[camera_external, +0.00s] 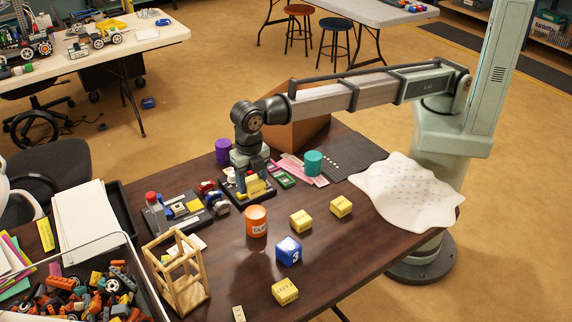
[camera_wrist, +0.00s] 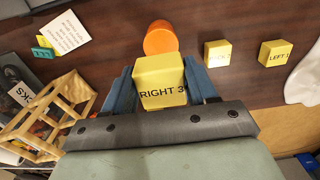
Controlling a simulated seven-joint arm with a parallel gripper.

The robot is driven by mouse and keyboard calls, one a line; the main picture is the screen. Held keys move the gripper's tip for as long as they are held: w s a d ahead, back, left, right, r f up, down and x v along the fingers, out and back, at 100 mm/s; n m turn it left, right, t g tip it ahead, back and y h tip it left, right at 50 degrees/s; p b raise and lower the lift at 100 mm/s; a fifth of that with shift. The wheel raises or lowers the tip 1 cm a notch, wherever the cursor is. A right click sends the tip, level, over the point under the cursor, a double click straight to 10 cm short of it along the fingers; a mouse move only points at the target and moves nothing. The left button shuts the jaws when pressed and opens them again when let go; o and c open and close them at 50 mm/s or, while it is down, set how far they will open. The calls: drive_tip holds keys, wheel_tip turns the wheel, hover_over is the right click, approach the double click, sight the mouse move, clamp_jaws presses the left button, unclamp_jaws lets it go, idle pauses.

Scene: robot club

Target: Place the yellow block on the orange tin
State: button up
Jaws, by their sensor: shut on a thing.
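My gripper (camera_external: 252,178) is shut on a yellow block (camera_external: 256,187), over the dark kit tray behind the orange tin. In the wrist view the held block (camera_wrist: 161,78), marked "RIGHT 3", sits between the blue fingers. The orange tin (camera_external: 256,221) stands upright on the dark table, with a label on its side. In the wrist view the tin (camera_wrist: 160,38) lies just beyond the block, whose edge covers part of it. The block appears apart from the tin; its exact height is unclear.
Other yellow blocks (camera_external: 301,220) (camera_external: 341,207) (camera_external: 285,291) and a blue numbered cube (camera_external: 288,250) stand near the tin. A wooden frame (camera_external: 178,275) is at front left. Purple (camera_external: 223,151) and teal (camera_external: 313,162) tins stand behind. A white cloth (camera_external: 405,190) covers the right edge.

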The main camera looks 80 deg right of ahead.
sight(251, 179)
drive_tip(key=shift+f, duration=3.85)
drive_tip(key=shift+f, duration=0.1)
drive_tip(key=o, duration=1.1)
wheel_tip(251, 179, up, 12)
drive_tip(key=shift+r, duration=0.1)
